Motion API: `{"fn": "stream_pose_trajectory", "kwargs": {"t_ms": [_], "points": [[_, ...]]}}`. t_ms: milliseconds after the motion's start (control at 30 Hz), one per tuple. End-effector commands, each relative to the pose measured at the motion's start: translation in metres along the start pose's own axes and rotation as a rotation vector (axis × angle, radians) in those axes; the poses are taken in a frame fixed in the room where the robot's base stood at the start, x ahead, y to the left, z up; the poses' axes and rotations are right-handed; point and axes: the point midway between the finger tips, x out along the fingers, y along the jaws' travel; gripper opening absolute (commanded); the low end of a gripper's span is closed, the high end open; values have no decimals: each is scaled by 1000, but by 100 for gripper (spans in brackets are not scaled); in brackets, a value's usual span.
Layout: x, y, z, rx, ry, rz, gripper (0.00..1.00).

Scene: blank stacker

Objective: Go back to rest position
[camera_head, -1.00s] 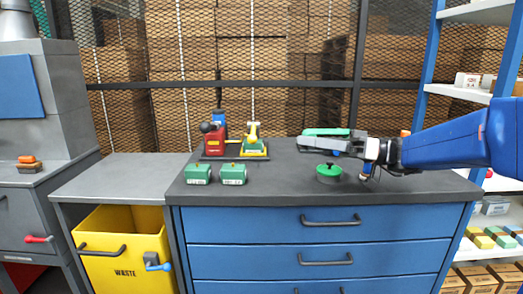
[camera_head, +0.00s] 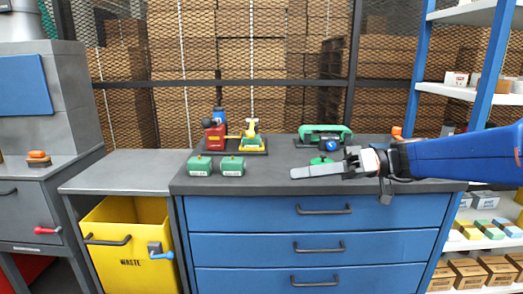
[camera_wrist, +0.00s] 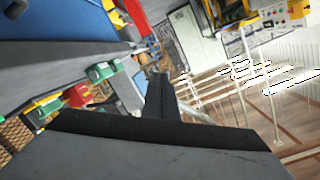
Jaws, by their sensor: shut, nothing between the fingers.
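My gripper (camera_head: 318,171) is at the right end of the blue cabinet's dark top (camera_head: 270,183). It points left and is shut with nothing in it. Its closed fingers also show in the wrist view (camera_wrist: 158,98), sideways and clear of any object. My blue arm comes in from the right edge of the head view. A round green-topped item (camera_head: 321,160) sits just behind my gripper and is partly hidden by it.
Two green blocks (camera_head: 200,166) (camera_head: 232,166) stand at the left front of the top. Behind them are a red device (camera_head: 215,137) and a yellow-green device (camera_head: 250,138). A green device (camera_head: 325,132) stands behind my gripper. A yellow waste bin (camera_head: 128,240) is lower left; shelves (camera_head: 472,95) are right.

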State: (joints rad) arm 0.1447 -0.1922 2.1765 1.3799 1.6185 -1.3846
Motion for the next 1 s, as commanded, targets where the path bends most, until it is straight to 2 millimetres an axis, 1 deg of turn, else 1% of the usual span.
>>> {"fn": "stream_pose_trajectory", "kwargs": {"t_ms": [33, 167, 267, 300, 367, 400, 467, 500, 600, 667, 700, 800, 900, 1000], "points": [[2, -4, 12, 28, -36, 22, 0], [6, -10, 52, 129, -145, 109, 0], [4, -15, 94, 224, -249, 219, 0], [1, -16, 112, 263, -289, 274, 0], [-6, -16, 138, 319, -344, 362, 0], [-12, -17, 155, 351, -376, 424, 0], [-22, -16, 179, 395, -416, 520, 0], [-30, -16, 194, 420, -437, 586, 0], [-52, -14, 228, 469, -472, 757, 0], [-68, -13, 246, 489, -480, 861, 0], [-78, -12, 256, 498, -479, 931, 0], [-105, -9, 277, 507, -460, 1095, 0], [-128, -7, 289, 500, -425, 1228, 0], [-145, -6, 296, 488, -389, 1320, 0]]}}
